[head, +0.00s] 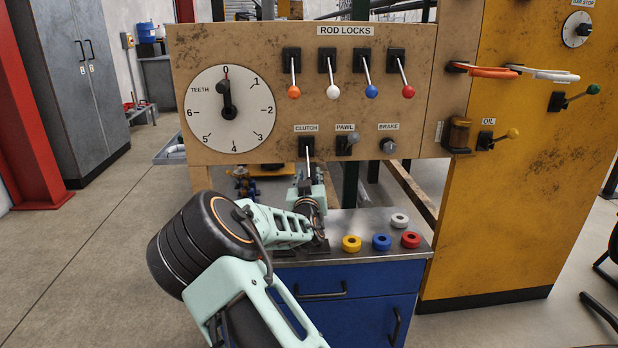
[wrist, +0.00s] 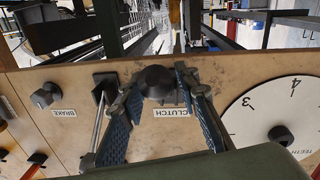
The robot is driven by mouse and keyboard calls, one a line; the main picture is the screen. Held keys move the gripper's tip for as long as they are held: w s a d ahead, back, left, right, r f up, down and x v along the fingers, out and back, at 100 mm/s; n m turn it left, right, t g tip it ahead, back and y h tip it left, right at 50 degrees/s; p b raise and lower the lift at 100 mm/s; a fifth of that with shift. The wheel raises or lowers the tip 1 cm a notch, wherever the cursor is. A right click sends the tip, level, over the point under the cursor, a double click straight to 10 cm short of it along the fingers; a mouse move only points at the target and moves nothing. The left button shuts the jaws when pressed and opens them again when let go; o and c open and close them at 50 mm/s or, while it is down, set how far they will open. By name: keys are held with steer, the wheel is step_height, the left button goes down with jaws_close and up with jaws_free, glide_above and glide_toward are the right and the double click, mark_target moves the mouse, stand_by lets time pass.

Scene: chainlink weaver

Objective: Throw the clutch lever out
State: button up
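The clutch lever is on the board under the CLUTCH label; its black plate and rod (head: 307,148) show in the head view, with the rod hanging down toward my gripper (head: 309,183). In the wrist view, which is upside down, a black rounded knob (wrist: 156,81) lies between the fingertips of my gripper (wrist: 158,86), beside the CLUTCH label. The two blue-padded fingers stand apart, one on each side of the knob. I cannot tell whether either touches it. The lever's lower end is hidden by my gripper in the head view.
The pawl lever (head: 348,141) and brake knob (head: 388,146) are close to the right of the clutch. The teeth dial (head: 228,108) is to the left. Rod lock levers (head: 333,75) are above. Below stands a blue cabinet (head: 350,318) with coloured rings on top.

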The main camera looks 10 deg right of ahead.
jaws_close()
steer(key=shift+r, duration=0.1)
